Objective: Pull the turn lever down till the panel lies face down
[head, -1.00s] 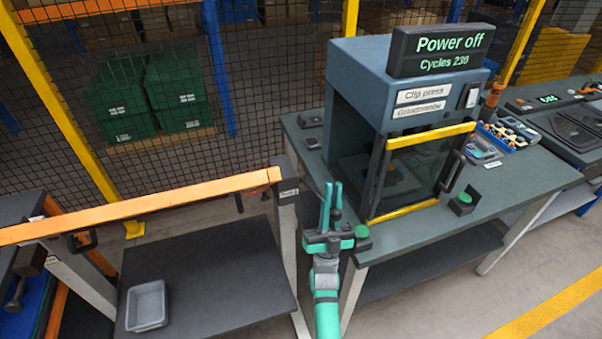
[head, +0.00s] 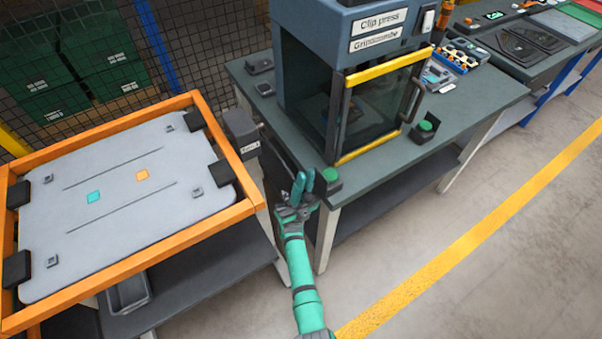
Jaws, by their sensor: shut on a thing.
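The panel (head: 125,215) is a light grey board with a teal and an orange square, two thin slots and small fittings. Black clamps hold it in an orange frame (head: 205,228) at the left. The face with the squares is turned up towards me; its exact tilt is hard to tell. A dark pivot block (head: 238,125) sits at the frame's right side. The dark turn lever (head: 279,150) runs from there down to my gripper (head: 304,183). My gripper is shut on the lever's end, which the fingers largely hide.
The clip press (head: 350,50) stands on a bench just right of my gripper, with a green button (head: 331,175) close to the fingers. A grey bin (head: 128,293) sits on the shelf below the frame. Open floor lies at the lower right.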

